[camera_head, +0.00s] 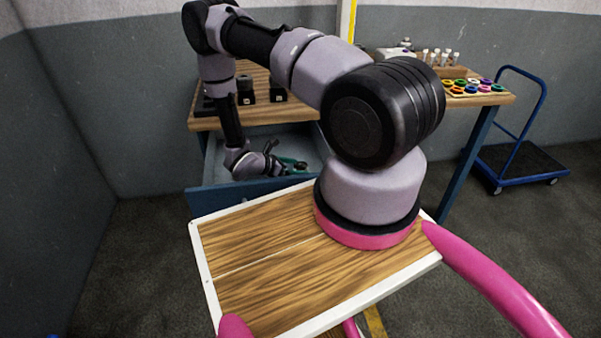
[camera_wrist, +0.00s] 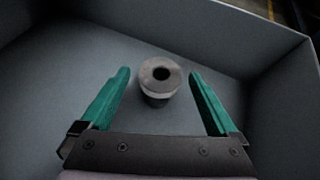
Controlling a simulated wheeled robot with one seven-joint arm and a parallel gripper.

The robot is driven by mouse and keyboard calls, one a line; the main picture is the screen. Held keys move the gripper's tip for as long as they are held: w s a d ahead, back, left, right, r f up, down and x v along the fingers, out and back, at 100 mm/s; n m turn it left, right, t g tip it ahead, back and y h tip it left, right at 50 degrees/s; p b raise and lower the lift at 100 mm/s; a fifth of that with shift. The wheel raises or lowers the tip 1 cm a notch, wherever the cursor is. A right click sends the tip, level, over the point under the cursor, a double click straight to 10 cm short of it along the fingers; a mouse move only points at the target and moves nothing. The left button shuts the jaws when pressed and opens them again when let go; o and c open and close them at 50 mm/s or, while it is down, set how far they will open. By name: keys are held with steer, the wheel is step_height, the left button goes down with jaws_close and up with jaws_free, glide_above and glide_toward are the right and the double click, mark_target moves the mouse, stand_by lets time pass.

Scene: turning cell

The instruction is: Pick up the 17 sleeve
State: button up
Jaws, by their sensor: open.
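A grey metal sleeve (camera_wrist: 158,79) with a round hole in its top stands in a grey drawer (camera_wrist: 60,75), seen in the wrist view. I cannot read a 17 on it. My gripper (camera_wrist: 158,77) is open, with one green finger on each side of the sleeve and a gap to each. In the head view, my gripper (camera_head: 291,164) reaches down into the open drawer (camera_head: 214,160) under the workbench. The sleeve cannot be made out there.
The workbench top (camera_head: 500,98) is above the drawer and carries black blocks (camera_head: 245,92), several coloured rings (camera_head: 472,88) and a rack of small pieces (camera_head: 440,60). A blue trolley (camera_head: 520,160) stands at the right.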

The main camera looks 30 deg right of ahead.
steer(key=shift+d+f, duration=0.1)
steer(key=shift+d, duration=0.05)
jaws_close()
